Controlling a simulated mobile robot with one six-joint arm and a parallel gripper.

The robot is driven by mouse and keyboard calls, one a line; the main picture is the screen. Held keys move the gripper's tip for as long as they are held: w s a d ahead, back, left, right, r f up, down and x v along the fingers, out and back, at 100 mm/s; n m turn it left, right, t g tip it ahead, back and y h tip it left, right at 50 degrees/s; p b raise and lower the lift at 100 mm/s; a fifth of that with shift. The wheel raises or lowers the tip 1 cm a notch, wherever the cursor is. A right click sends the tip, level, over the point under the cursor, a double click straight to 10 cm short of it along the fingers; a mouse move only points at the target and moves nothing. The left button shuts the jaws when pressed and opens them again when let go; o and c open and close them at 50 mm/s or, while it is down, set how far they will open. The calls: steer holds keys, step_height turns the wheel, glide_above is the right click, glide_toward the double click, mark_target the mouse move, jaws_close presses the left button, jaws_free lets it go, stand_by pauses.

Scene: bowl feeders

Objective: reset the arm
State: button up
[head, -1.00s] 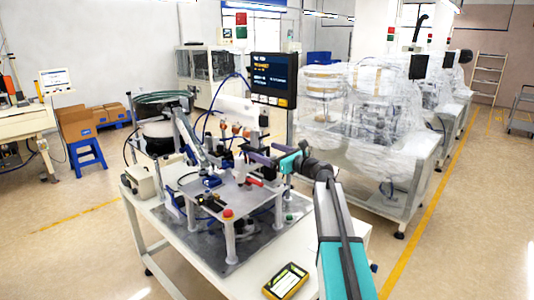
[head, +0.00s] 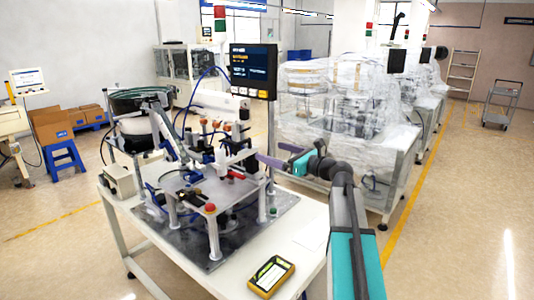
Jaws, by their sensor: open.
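My arm reaches in from the bottom right of the head view, with dark and teal links. My gripper (head: 262,160) is at its far end, beside the right side of the bowl feeder machine (head: 195,200). The jaws are open, but the fingertips are small and partly lost against the machine parts behind them. I see nothing held between them.
The machine stands on a white table (head: 310,215), with a yellow handheld meter (head: 270,277) near its front edge. A screen (head: 253,70) rises behind my gripper. Plastic-wrapped machines (head: 340,125) stand at the back right.

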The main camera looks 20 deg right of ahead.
steer(key=shift+s+d, duration=0.25)
steer(key=shift+s, duration=0.2)
steer(key=shift+r, duration=0.15)
